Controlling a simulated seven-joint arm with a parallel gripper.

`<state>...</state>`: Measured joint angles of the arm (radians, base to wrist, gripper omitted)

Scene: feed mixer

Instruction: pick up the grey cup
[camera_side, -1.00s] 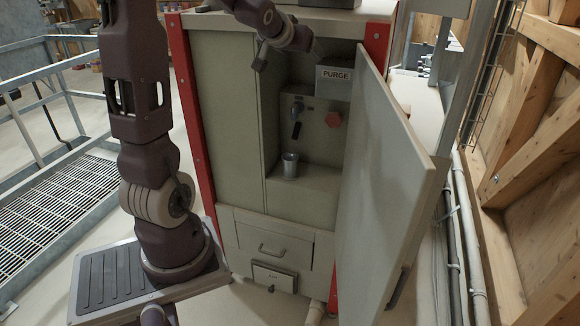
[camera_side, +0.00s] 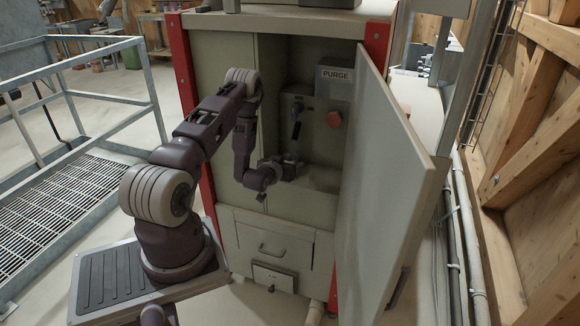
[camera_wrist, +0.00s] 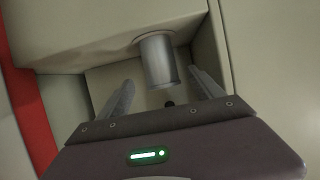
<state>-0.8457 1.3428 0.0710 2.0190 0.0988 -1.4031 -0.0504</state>
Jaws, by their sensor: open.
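The grey cup (camera_wrist: 160,62) is a plain metal cylinder at the upper middle of the wrist view. It stands between the two spread fingers of my gripper (camera_wrist: 161,77), with a visible gap on each side. In the side view my gripper (camera_side: 287,165) reaches into the open recess of the feed mixer (camera_side: 225,110) at the level of the recess ledge (camera_side: 322,178). There my gripper and wrist mostly cover the cup, so its outline cannot be made out. My gripper is open and holds nothing.
The cabinet door (camera_side: 385,170) stands open at the right of the recess. Above the ledge are a dark lever (camera_side: 296,130), a red knob (camera_side: 334,119) and a box marked PURGE (camera_side: 334,80). A railing (camera_side: 85,95) stands at the left.

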